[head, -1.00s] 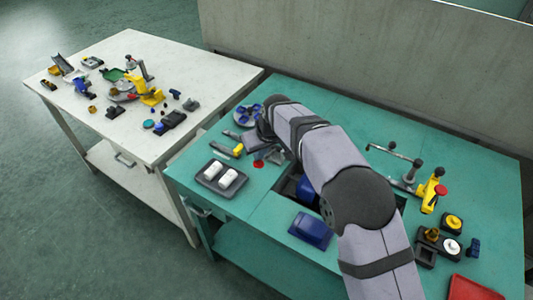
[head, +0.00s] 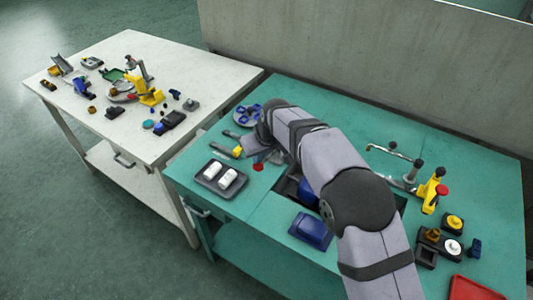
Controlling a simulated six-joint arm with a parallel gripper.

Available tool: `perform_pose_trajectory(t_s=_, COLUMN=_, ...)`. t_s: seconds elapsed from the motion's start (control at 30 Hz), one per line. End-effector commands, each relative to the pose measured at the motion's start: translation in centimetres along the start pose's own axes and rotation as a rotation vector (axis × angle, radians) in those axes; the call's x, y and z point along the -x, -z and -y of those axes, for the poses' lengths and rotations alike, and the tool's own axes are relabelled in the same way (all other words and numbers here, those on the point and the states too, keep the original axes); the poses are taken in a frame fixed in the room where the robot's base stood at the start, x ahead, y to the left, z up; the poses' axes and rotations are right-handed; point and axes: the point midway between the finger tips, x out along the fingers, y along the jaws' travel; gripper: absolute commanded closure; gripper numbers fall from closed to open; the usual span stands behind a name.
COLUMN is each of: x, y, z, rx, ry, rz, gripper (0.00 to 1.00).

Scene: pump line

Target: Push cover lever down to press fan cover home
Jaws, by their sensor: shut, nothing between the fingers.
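My gripper (head: 254,147) is at the far left part of the green bench, at the end of my arm, small and partly hidden by my wrist. It is shut and holds nothing. A red knob (head: 258,167) shows just below it; I cannot tell whether they touch. A dark handle with a yellow part (head: 238,152) lies just left of my gripper. I cannot tell for sure which part is the cover lever. The fan cover cannot be made out; my arm hides much of that area.
A round tray with blue parts (head: 247,115) stands behind. A dark tray with two white pieces (head: 220,178) is in front. A blue block (head: 311,230) sits by a bench opening. A yellow clamp with red knob (head: 431,191) and a red tray (head: 476,290) are at right.

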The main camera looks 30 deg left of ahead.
Motion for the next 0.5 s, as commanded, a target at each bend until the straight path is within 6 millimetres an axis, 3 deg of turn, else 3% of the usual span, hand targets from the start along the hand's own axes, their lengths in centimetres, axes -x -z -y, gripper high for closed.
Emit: perform_pose_trajectory(t_s=0.5, x=-0.42, y=-0.23, z=0.14, rx=0.000, ry=0.001, rz=0.000, gripper=1.00)
